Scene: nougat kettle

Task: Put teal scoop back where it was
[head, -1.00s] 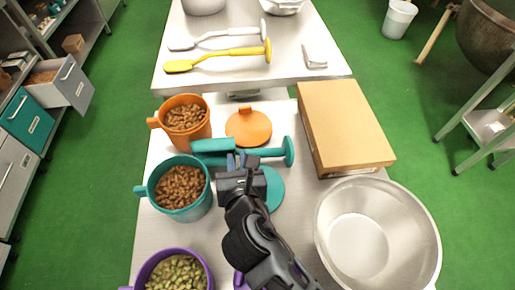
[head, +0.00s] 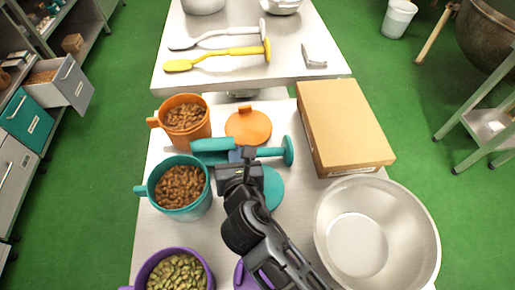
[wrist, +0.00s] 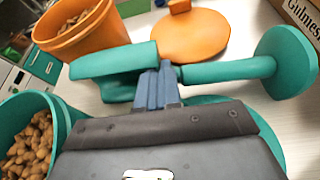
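The teal scoop (head: 272,153) lies sideways across the table, between the orange lid and the teal lid, its round end to the right. It also shows in the wrist view (wrist: 225,70). My gripper (head: 242,154) is at the middle of the scoop, near where its thick left part meets the thin shaft. In the wrist view my gripper's fingers (wrist: 160,84) are close together on the scoop there and hide that part. They look shut on it. Whether the scoop touches the table below is hard to tell.
A teal mug (head: 168,203), an orange mug (head: 203,131) and a purple mug (head: 207,268) hold pieces along the left. An orange lid (head: 248,127) lies behind the scoop, a teal lid (head: 272,190) in front. A cardboard box (head: 345,125) and metal bowl (head: 428,240) stand right.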

